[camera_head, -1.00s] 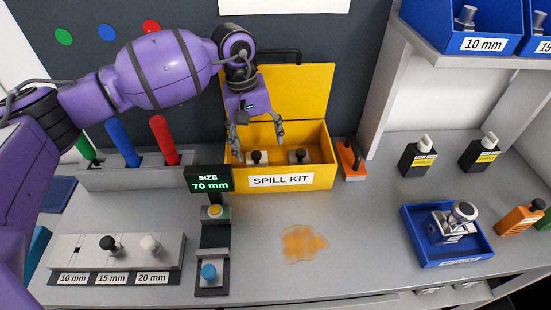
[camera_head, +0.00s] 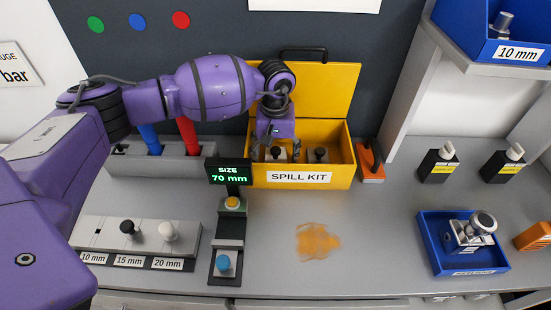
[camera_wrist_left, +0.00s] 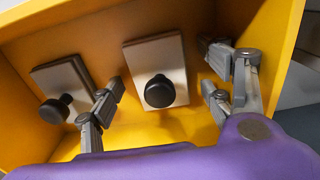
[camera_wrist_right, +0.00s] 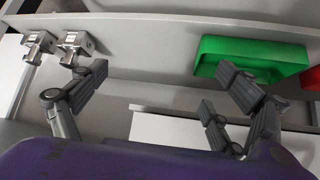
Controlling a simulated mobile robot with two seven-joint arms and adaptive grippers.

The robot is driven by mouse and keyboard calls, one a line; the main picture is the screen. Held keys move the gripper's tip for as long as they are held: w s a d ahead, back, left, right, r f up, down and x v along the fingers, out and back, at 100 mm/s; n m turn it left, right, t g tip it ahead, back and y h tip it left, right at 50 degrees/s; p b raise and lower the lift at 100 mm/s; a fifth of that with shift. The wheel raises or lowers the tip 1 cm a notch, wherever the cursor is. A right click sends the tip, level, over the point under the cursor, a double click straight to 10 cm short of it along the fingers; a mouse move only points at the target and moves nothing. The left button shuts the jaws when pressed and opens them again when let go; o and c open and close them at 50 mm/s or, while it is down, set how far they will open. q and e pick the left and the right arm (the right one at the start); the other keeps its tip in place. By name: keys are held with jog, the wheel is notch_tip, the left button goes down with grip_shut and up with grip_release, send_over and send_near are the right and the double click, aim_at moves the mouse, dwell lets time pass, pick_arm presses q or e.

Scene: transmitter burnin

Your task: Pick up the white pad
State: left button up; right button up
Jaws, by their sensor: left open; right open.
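The yellow spill kit box (camera_head: 343,175) stands open at the back and holds two pale block-like pads with black knobs. My left gripper (camera_head: 275,147) is open and reaches down into the box over the left pad (camera_head: 270,157). The other pad (camera_head: 320,155) sits to its right. In the left wrist view, one pad with a whitish top (camera_wrist_left: 145,52) lies between the open fingers (camera_wrist_left: 163,85), and the other pad (camera_wrist_left: 72,75) lies to the left. I cannot tell their shades apart surely. My right gripper (camera_wrist_right: 160,78) is open and empty, outside the head view.
An orange block with a black handle (camera_head: 371,165) stands right of the box. A size display (camera_head: 229,173) stands in front left. An orange spill (camera_head: 318,241) lies on the grey table (camera_head: 370,250). A blue tray (camera_head: 440,264) is at right. A green bin (camera_wrist_right: 245,60) is near my right gripper.

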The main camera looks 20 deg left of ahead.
aim_at(277, 149)
pick_arm(q)
jog(key=c, duration=1.2)
jog(key=shift+d+r, duration=0.15)
jog(key=shift+r, duration=0.1)
jog(key=shift+r+b, duration=0.3)
jog(key=shift+r, duration=0.1)
notch_tip(277, 149, up, 10)
jog(key=shift+r+b, duration=0.1)
jog(key=shift+b, duration=0.35)
jog(key=w+d+b, duration=0.1)
jog(key=d, duration=0.5)
jog(key=w+d+b, duration=0.1)
jog(key=d+b, duration=0.1)
jog(key=d, duration=0.4)
jog(key=w+d+b, duration=0.1)
jog(key=d, duration=0.6)
jog(key=shift+w+b, duration=0.25)
jog(key=shift+b, duration=0.1)
jog(key=shift+d, duration=0.2)
pick_arm(e)
notch_tip(277, 149, down, 6)
jog(key=s, duration=0.2)
jog(key=shift+s+d+f+g, duration=0.2)
jog(key=shift+d+f+g, duration=0.05)
jog(key=shift+d+g, duration=0.1)
